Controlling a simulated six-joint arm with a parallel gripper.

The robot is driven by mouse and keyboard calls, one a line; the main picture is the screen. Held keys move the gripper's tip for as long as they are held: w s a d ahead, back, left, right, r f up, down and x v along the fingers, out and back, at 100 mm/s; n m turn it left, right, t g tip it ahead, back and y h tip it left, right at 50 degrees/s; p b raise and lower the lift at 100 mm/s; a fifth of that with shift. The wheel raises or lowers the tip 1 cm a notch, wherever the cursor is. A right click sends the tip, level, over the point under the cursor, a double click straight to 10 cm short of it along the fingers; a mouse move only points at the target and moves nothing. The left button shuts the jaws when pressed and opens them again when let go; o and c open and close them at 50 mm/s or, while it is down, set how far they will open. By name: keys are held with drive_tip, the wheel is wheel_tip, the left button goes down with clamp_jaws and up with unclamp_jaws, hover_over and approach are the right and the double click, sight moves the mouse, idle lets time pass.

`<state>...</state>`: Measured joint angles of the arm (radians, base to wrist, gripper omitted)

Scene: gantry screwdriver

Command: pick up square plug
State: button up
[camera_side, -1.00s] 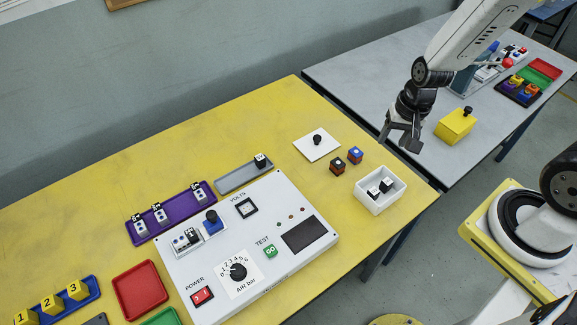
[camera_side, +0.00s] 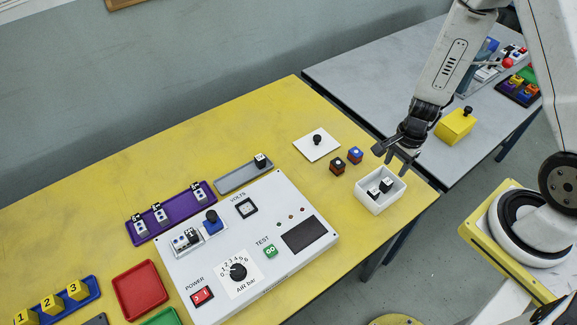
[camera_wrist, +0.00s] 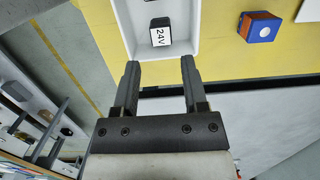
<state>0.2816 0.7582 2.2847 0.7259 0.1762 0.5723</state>
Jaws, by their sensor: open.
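No piece is clearly marked as the square plug, and I cannot tell which one it is. A white open box (camera_side: 372,207) on the yellow table's right end holds two small black-and-white blocks (camera_side: 387,184). In the wrist view one block (camera_wrist: 160,37) reads "24V" and lies inside the box (camera_wrist: 124,22). My gripper (camera_side: 391,161) is open and empty above the box's back edge. In the wrist view its fingertips (camera_wrist: 159,66) are spread below the "24V" block, apart from it. A blue-and-orange cube (camera_wrist: 259,27) lies to the right.
A control panel (camera_side: 285,258) fills the table's front middle. A grey table (camera_side: 350,72) stands behind.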

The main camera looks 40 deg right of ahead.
sight(388, 181)
drive_tip(key=shift+f, duration=0.1)
drive_tip(key=shift+a+f, duration=0.15)
drive_tip(key=shift+f, duration=0.95)
drive_tip(key=shift+f, duration=0.3)
drive_tip(key=shift+a+f, duration=0.15)
drive_tip(key=shift+f, duration=2.15)
clamp_jaws()
